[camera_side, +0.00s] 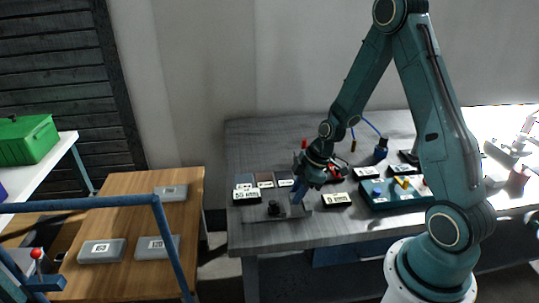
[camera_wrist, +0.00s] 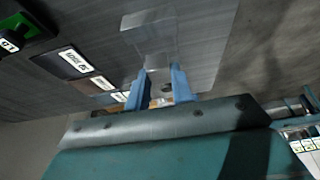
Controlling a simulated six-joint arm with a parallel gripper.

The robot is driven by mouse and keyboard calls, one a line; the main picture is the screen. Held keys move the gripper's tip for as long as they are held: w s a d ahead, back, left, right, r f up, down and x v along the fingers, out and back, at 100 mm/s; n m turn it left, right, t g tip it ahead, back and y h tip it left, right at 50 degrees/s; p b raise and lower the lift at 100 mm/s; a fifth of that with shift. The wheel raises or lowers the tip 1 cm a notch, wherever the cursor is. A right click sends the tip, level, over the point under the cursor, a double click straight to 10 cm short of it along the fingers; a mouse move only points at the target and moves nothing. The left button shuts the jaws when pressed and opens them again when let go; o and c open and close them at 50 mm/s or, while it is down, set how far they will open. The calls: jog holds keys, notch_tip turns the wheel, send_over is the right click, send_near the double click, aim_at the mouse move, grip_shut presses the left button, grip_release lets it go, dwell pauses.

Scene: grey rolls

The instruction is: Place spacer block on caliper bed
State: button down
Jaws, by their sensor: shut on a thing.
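My gripper (camera_side: 298,207) points down low over the near edge of the grey workbench. Its two blue fingers (camera_wrist: 160,75) show in the wrist view with a narrow gap between them, shut on a small pale grey piece (camera_wrist: 157,62), which looks like the spacer block. Its outline is faint, and the fingers hide it in the side view. A flat grey plate (camera_side: 262,217), probably the caliper bed, lies under and left of the gripper. It also shows in the wrist view (camera_wrist: 203,58), with a paler block shape (camera_wrist: 148,22) on it. I cannot tell whether the held piece touches the plate.
A small black part (camera_side: 273,208) stands on the plate left of the gripper. A teal tray (camera_side: 378,204) with small parts sits right. A wooden table (camera_side: 130,215) with grey labelled blocks stands left, behind a blue rail (camera_side: 85,203).

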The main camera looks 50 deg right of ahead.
jog(key=shift+f, duration=1.4)
jog(key=shift+f, duration=0.1)
jog(key=c, duration=1.2)
grip_release()
jog(key=v, duration=1.2)
jog(key=shift+a+r, duration=0.1)
jog(key=shift+r, duration=0.1)
